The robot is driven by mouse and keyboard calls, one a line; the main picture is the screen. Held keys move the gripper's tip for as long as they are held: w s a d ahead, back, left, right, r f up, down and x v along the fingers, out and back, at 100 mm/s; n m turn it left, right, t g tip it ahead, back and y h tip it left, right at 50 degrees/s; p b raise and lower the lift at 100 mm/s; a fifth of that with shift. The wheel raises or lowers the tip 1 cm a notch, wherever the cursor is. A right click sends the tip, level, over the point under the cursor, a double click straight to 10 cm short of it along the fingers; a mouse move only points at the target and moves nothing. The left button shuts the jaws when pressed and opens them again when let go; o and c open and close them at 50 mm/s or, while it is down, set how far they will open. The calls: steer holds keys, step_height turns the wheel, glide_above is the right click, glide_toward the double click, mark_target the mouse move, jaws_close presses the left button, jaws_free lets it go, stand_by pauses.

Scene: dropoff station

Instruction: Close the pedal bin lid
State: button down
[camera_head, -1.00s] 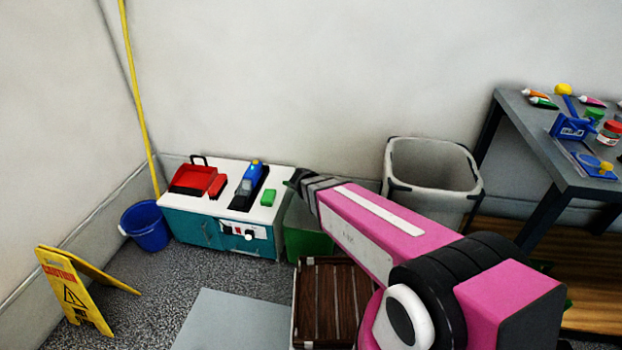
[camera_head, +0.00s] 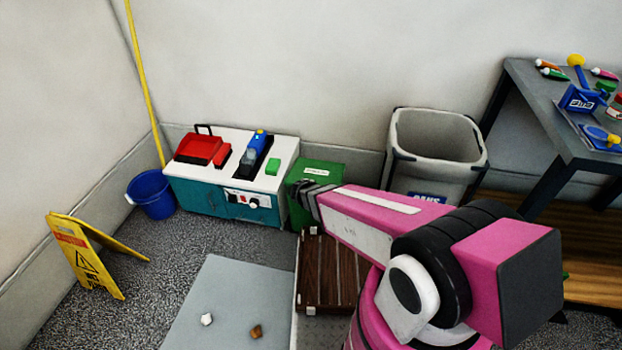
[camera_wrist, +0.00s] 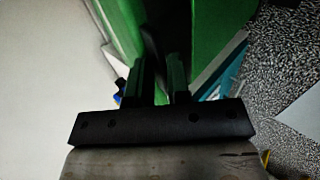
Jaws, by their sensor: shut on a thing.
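The green pedal bin (camera_head: 301,217) stands against the wall, right of the white and teal cabinet. Its green top with a pale label (camera_head: 315,171) shows behind my gripper; I cannot tell whether the lid is fully down. My gripper (camera_head: 305,187) is at the bin, in front of the top, and its tips are hard to make out. In the wrist view my gripper (camera_wrist: 156,82) is shut on a narrow dark part between its fingers, with green bin surfaces (camera_wrist: 222,35) beyond. My forearm hides the bin's right side.
The cabinet (camera_head: 222,192), a blue bucket (camera_head: 151,194) and a yellow caution sign (camera_head: 90,265) are left. A brown slatted crate (camera_head: 328,275) and a grey mat (camera_head: 230,285) lie in front.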

steer(key=shift+s+f, duration=0.15)
steer(key=shift+f, duration=0.8)
steer(key=shift+s+f, duration=0.15)
steer(key=shift+f, duration=0.8)
steer(key=c, duration=1.2)
jaws_free()
steer(key=shift+c, duration=0.2)
steer(key=shift+a, duration=0.1)
steer(key=shift+r, duration=0.1)
steer(key=v, duration=1.1)
